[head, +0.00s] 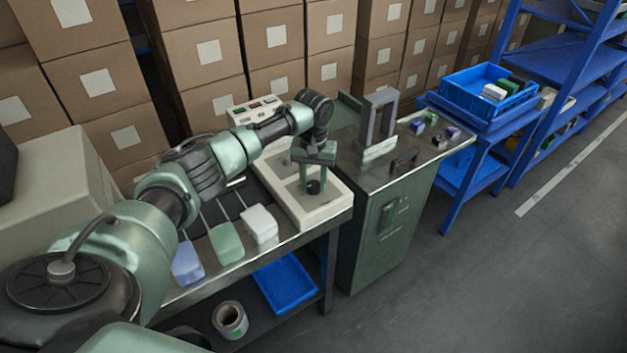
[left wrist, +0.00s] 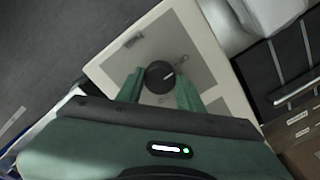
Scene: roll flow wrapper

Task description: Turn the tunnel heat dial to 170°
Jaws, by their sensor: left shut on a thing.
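The tunnel heat dial is a round black knob (head: 314,186) on a pale control panel (head: 325,208) at the bench's right end. In the left wrist view the black dial (left wrist: 160,77) shows a light pointer line toward the upper right. The printed marks around it are too small to read. My left gripper (head: 312,184) points down over the panel, its green fingers on both sides of the dial and shut on it. The fingers also show in the left wrist view (left wrist: 160,90). My right gripper is not in view.
Blue, green and white blocks (head: 226,243) lie on the bench left of the panel. A green cabinet (head: 385,225) with a grey frame on top stands to the right. A blue crate (head: 488,92) sits farther right. Stacked cartons (head: 200,55) close off the back.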

